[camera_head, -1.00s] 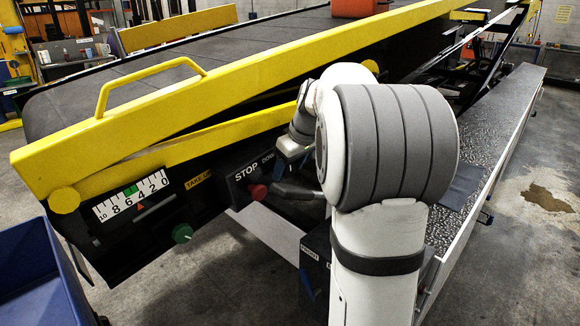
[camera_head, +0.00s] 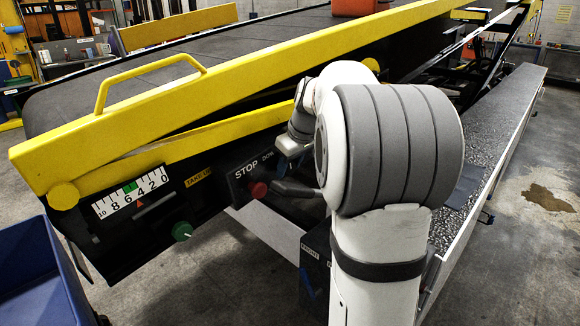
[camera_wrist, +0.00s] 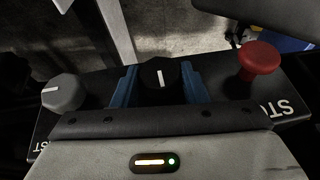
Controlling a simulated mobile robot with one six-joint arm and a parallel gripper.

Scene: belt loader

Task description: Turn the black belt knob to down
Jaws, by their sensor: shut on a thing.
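The black belt knob (camera_wrist: 160,72) sits on the dark control panel in the wrist view. Its white pointer line runs nearly straight up and down in that picture. My gripper (camera_wrist: 160,84) has one blue finger on each side of the knob and is shut on it. In the head view my arm hides the knob. Part of a "DOWN" label (camera_head: 267,157) shows beside my wrist there.
A red stop button (camera_wrist: 260,60) stands to the right of the knob in the wrist view, and a grey knob (camera_wrist: 62,93) to the left. A green knob (camera_head: 182,231) and a scale (camera_head: 131,193) are on the loader's side. A blue bin (camera_head: 40,275) stands at the lower left.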

